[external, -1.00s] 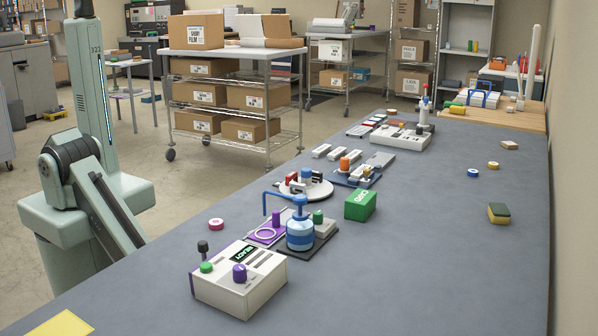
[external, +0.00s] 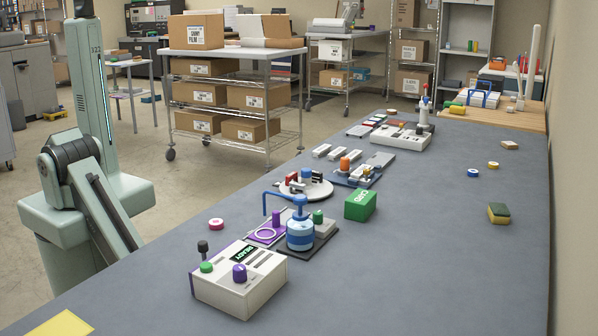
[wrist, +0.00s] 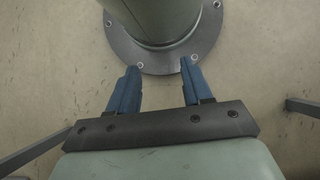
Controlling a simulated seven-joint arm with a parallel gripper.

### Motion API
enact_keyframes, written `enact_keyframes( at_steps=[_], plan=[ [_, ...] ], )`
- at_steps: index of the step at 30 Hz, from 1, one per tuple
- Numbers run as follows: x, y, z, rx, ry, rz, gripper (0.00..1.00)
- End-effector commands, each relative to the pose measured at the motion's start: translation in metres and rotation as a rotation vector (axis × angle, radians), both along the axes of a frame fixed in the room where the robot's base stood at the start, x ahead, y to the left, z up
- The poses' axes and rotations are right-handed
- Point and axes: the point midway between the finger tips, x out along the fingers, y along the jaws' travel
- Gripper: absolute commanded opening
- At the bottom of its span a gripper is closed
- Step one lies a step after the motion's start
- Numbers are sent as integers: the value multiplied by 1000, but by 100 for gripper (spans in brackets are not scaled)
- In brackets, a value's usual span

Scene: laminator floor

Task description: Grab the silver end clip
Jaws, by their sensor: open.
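My gripper (wrist: 159,66) shows in the wrist view with its two blue fingers spread apart and nothing between them. It points down at bare floor and the round foot of my own base, away from the bench. It is not visible in the external view. I cannot pick out the silver end clip for certain. Several small pale bars (external: 321,151) lie mid-bench in the external view, near a blue fixture (external: 343,181) with an orange knob. A grey plate (external: 380,159) lies just behind that fixture. These are too small to tell apart clearly.
On the grey bench (external: 420,270) stand a white control box (external: 240,285), a blue pump bottle (external: 300,235), a round turntable (external: 318,190), a green box (external: 361,205) and a white machine (external: 400,137). A sponge (external: 498,214) lies right. The front right bench is clear.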

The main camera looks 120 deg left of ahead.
Motion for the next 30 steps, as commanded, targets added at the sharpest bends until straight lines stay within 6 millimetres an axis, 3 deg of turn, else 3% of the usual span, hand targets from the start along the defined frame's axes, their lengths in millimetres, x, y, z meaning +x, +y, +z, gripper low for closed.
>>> enact_keyframes(
  at_steps=[15,26,30],
  plan=[
    [0,0,0,1,0,1,51],
    [0,0,0,1,0,1,85],
    [0,0,0,1,0,1,85]
  ],
)
